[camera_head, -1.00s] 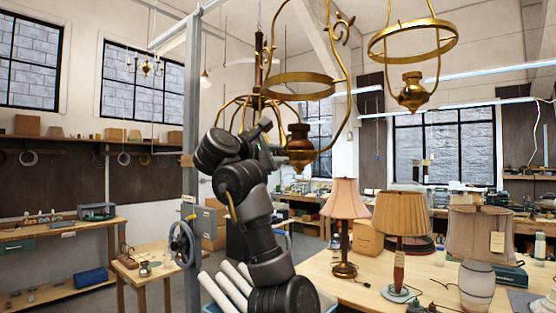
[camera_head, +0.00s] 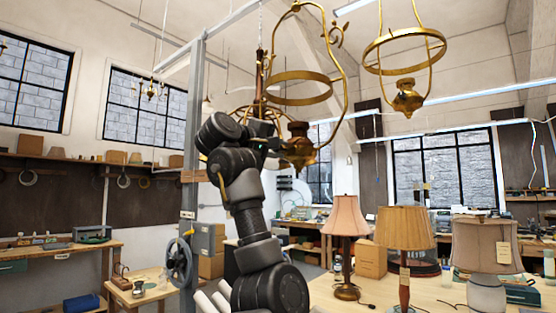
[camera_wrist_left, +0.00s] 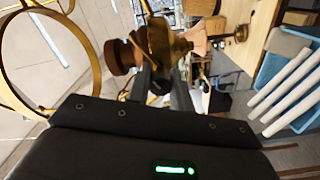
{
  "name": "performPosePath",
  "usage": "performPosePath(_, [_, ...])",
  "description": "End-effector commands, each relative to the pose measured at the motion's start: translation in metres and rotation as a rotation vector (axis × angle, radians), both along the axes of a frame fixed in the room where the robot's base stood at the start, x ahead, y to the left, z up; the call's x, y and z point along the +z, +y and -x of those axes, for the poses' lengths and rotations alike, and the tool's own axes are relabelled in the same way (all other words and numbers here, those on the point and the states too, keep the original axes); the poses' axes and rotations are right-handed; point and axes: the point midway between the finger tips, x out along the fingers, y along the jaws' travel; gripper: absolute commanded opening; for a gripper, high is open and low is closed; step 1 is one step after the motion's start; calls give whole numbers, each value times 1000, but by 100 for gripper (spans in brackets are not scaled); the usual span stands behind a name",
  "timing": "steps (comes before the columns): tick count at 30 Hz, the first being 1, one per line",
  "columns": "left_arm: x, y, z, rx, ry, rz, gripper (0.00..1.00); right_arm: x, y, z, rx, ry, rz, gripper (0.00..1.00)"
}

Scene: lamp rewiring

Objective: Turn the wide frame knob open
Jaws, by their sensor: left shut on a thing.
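The nearer hanging brass frame (camera_head: 347,82) has a wide ring and a brass font (camera_head: 299,150) at its bottom. My left gripper (camera_head: 275,147) is beside the left of this font, largely hidden by its own wrist. In the left wrist view, the fingers of my left gripper (camera_wrist_left: 168,85) reach up to the brass font (camera_wrist_left: 163,42), which has a brown round end (camera_wrist_left: 120,57). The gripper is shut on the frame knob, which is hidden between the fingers. How far the knob is turned cannot be seen. My right gripper is not in view.
A second brass frame (camera_head: 411,45) hangs to the right. Shaded lamps, one with a pink shade (camera_head: 344,216), stand on the bench below. A grey post (camera_head: 190,150) with a handwheel (camera_head: 180,262) stands left of my arm. A many-armed brass fixture hangs behind the gripper.

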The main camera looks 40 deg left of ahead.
Motion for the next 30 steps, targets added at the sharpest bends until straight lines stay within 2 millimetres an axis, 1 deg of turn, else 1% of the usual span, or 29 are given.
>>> performPosePath(1, [-5, 1, 0, -1, 2, -42, 0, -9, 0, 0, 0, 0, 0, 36])
performPosePath(3, [-5, 1, 0, 0, 3, -106, 0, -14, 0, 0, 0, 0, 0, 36])
performPosePath(15, [-3, 0, 0, 0, 11, -416, 0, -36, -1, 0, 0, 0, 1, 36])
performPosePath(22, [-2, 0, -1, -2, 14, -517, 0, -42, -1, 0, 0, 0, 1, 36])
performPosePath(30, [-2, 0, -1, -1, 16, -561, 0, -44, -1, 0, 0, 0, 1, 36])
